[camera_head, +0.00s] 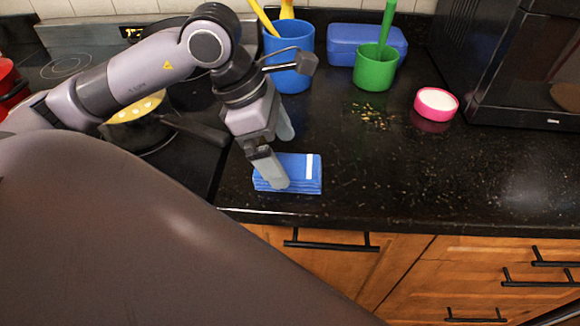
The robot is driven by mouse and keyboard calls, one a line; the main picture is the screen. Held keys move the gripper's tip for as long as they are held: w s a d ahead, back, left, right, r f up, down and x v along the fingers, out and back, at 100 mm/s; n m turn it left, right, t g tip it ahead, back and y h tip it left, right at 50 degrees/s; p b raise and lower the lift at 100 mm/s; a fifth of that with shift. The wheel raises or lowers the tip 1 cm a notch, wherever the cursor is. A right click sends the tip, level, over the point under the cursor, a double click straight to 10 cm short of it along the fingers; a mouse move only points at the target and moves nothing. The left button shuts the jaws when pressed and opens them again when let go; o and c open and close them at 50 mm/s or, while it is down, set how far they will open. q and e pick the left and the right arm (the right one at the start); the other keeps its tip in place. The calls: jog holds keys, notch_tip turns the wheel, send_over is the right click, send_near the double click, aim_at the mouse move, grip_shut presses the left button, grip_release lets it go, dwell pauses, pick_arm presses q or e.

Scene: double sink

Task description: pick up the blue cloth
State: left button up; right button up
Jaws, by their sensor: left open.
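The blue cloth (306,174) is a folded stack with a white stripe near its right end. It lies on the black counter close to the front edge. My left gripper (279,156) comes down over the left part of the cloth with its two grey fingers apart. The nearer finger covers part of the cloth's front left side. The farther finger is behind the cloth's back left corner. Whether either finger touches the cloth is hard to tell. My right gripper is not in view.
A blue cup with yellow handles (291,50), a green cup (375,70) and a blue box (366,42) stand behind. A pink bowl (436,106) and scattered crumbs (372,116) are to the right. A pan (137,124) sits on the stove.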

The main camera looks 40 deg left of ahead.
aim_at(288, 166)
pick_arm(q)
jog(key=shift+x, duration=1.3)
jog(key=shift+f+b, duration=0.25)
jog(key=shift+b, duration=0.2)
jog(key=c, duration=1.1)
jog(key=shift+c, duration=0.2)
jog(key=shift+r, duration=0.1)
jog(key=shift+r+p, duration=0.3)
jog(key=shift+p, duration=0.35)
notch_tip(288, 166, up, 20)
jog(key=p, duration=0.1)
jog(key=shift+p, duration=0.3)
